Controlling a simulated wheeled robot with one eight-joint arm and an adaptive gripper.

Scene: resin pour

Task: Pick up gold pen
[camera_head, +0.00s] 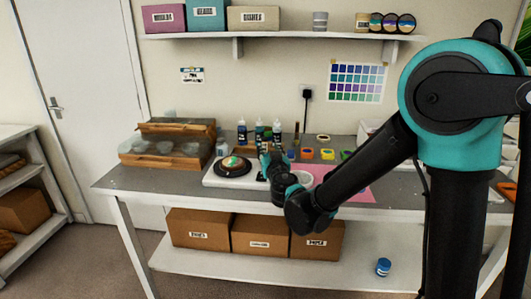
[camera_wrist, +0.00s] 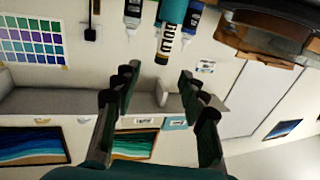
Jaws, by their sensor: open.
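My gripper (camera_head: 268,160) is over the worktable, close to the upright bottles at its back. In the wrist view, which is upside down, its two fingers (camera_wrist: 157,88) stand wide apart with nothing between them. A teal tube (camera_wrist: 171,30) with a dark and pale gold-toned band appears beyond the gap between the fingers, with a bottle on either side. I cannot tell whether this is the gold pen.
Upright bottles (camera_head: 242,132) stand behind my gripper. A round dark piece (camera_head: 232,166) lies on a white board to its left, and a wooden case (camera_head: 165,145) stands farther left. A pink mat (camera_head: 350,190) and colour pots (camera_head: 327,154) are to the right. The table's front left is clear.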

